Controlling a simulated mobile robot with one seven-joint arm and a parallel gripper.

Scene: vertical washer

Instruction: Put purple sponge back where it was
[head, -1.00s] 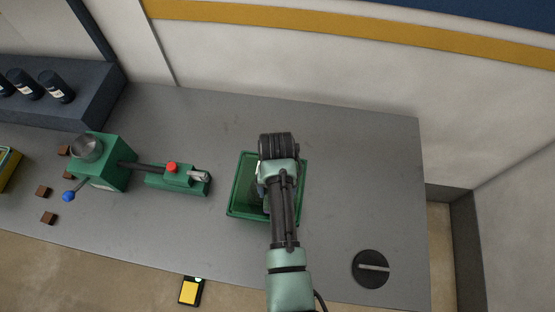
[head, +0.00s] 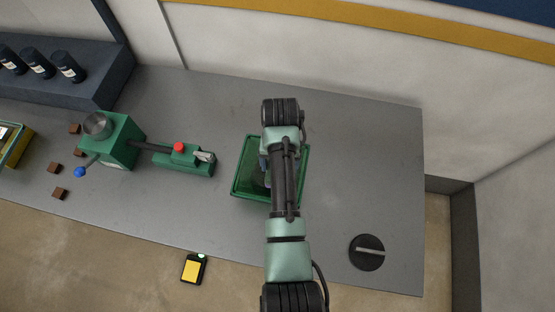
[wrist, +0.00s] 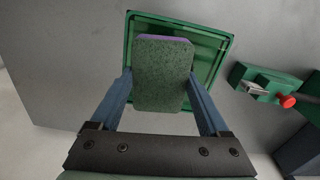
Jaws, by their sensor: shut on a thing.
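The sponge (wrist: 163,75) is between my gripper's fingers in the wrist view. It shows a speckled green-grey face with a purple strip along its far edge. My gripper (wrist: 160,85) is shut on it. The sponge is in front of the green bin (wrist: 226,42), covering much of the bin's opening in the wrist view. In the head view the green bin (head: 302,180) stands on the grey table, and my arm hides the sponge and much of the bin's inside. I cannot tell whether the sponge is above the rim or partly inside.
A green lathe-like machine (head: 122,140) with a red button (head: 180,147) stands left of the bin. Brown blocks (head: 60,193) lie near it. A black disc (head: 367,252) is at the table's front right. The grey table (head: 365,150) is clear right of the bin.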

